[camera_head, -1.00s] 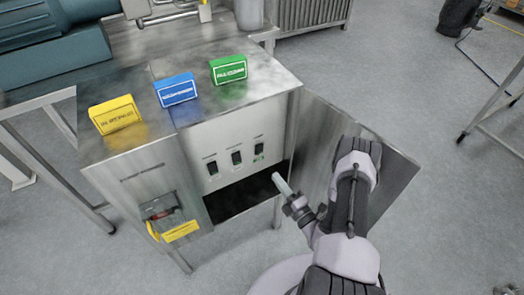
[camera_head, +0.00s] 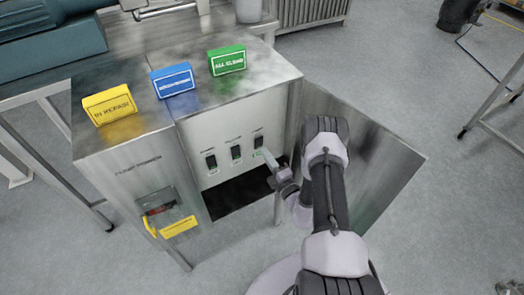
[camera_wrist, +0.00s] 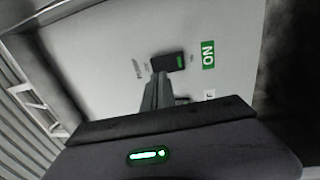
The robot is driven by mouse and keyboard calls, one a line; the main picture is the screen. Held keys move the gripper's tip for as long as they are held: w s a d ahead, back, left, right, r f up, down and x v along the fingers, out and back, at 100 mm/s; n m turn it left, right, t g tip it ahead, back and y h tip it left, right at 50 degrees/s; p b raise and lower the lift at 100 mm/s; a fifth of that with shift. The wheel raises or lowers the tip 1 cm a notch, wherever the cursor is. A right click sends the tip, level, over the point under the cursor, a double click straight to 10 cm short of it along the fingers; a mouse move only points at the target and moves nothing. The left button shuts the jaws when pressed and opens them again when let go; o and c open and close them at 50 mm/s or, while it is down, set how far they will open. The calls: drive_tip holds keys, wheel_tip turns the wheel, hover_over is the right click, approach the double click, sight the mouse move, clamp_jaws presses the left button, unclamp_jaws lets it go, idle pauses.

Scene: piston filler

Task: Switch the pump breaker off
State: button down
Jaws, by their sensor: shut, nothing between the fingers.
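Three black breakers sit in a row on the pale panel (camera_head: 222,180) of the open cabinet: left (camera_head: 211,162), middle (camera_head: 236,153) and right (camera_head: 258,141). Their small labels are too blurred to read surely in the head view. My gripper (camera_head: 264,153) is shut and empty, its tip just below and at the right breaker. In the wrist view, my gripper (camera_wrist: 157,76) reaches the edge of a black breaker (camera_wrist: 170,62) with a green mark. A green ON label (camera_wrist: 208,54) lies beside it. I cannot tell whether the tip touches the breaker.
The open cabinet door (camera_head: 365,150) stands close to the right of my arm. Yellow (camera_head: 109,106), blue (camera_head: 172,81) and green (camera_head: 227,60) signs stand on the cabinet top. A red and yellow switch handle (camera_head: 160,210) is on the left front.

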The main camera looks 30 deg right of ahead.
sight(258, 142)
drive_tip(key=shift+w+a+r+b, duration=0.1)
drive_tip(key=shift+w+r+b, duration=0.1)
drive_tip(key=shift+w, duration=0.7)
drive_tip(key=shift+w+r+b, duration=0.1)
drive_tip(key=shift+w+b, duration=0.05)
drive_tip(key=shift+w, duration=0.7)
